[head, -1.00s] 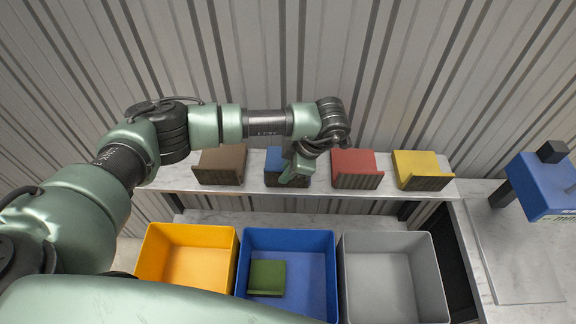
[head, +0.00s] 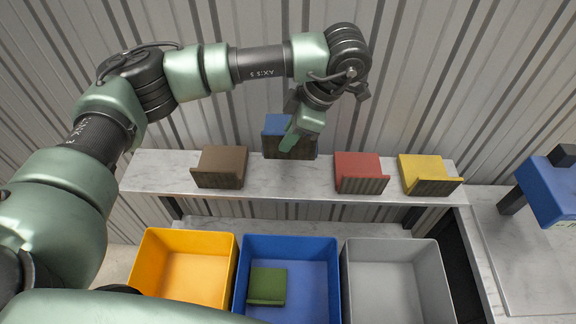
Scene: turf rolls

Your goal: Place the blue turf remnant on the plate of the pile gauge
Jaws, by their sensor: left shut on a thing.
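My left gripper (head: 292,140) is shut on the blue turf remnant (head: 274,125) and holds it raised above the marble shelf, between the brown and red remnants. The gripper hides part of the blue remnant's top and right side. The pile gauge (head: 551,191) stands at the right edge, blue with a black knob, and is partly cut off. Its pale plate (head: 535,265) looks bare below the blue head. My right gripper does not show.
Brown (head: 221,165), red (head: 359,171) and yellow (head: 425,173) remnants sit on the shelf (head: 150,173). Orange (head: 143,275), blue (head: 335,262) and grey (head: 436,262) bins stand below it. A green remnant (head: 267,286) lies in the blue bin. A corrugated wall is behind the shelf.

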